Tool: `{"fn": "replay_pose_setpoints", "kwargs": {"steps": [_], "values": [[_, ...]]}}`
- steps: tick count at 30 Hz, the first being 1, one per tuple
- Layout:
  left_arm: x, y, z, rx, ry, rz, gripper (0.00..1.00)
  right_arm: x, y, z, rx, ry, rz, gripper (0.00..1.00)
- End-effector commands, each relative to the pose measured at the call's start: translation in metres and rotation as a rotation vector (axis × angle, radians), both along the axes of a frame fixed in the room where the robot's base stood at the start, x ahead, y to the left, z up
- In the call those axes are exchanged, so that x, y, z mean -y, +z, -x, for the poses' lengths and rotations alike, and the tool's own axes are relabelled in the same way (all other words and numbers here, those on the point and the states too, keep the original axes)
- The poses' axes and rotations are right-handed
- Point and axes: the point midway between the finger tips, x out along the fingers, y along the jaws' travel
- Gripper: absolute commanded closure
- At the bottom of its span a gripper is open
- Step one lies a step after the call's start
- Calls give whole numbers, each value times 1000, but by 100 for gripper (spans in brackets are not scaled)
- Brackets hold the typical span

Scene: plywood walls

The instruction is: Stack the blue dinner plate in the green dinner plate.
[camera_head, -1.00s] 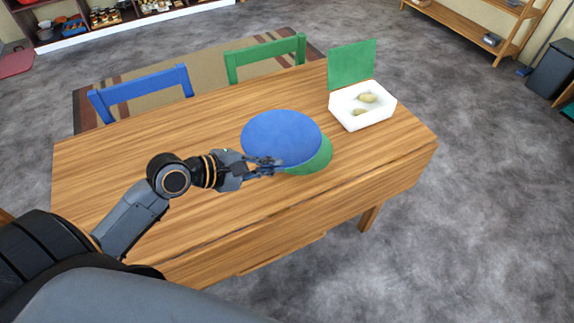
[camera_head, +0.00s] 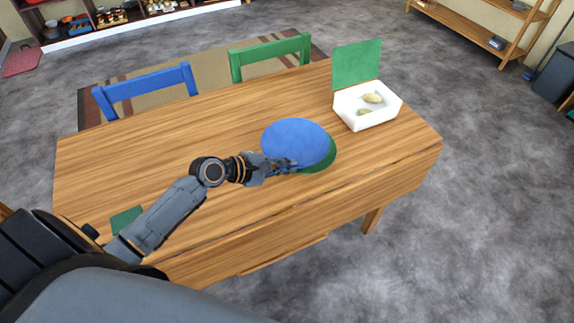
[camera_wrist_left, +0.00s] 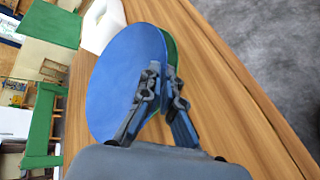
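The blue dinner plate (camera_head: 297,140) is over the green dinner plate (camera_head: 322,165) on the wooden table. It covers most of the green plate, which shows as a rim at the lower right. My left gripper (camera_head: 291,166) is at the blue plate's near edge. In the left wrist view the blue plate (camera_wrist_left: 122,80) sits between the fingers (camera_wrist_left: 163,100), which appear closed on its rim. The green plate (camera_wrist_left: 169,48) shows behind it. I cannot tell whether the plates touch. My right gripper is not in view.
A white box (camera_head: 368,110) with yellowish items stands at the table's far right, with a green panel (camera_head: 357,63) behind it. A blue chair (camera_head: 145,90) and a green chair (camera_head: 270,56) stand along the far side. The table's left half is mostly clear.

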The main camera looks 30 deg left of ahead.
Motion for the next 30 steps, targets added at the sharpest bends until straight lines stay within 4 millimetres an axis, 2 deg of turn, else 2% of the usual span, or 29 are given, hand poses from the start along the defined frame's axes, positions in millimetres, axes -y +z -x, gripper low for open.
{"fn": "replay_pose_setpoints", "kwargs": {"steps": [19,21,23,30], "values": [[0,-11,0,1,0,1,100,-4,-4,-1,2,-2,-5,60],[0,-11,0,0,-1,1,83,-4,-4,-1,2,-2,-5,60],[0,-11,0,0,-1,1,72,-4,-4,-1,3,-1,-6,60],[0,-11,0,0,-1,1,72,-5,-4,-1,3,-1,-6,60]]}}
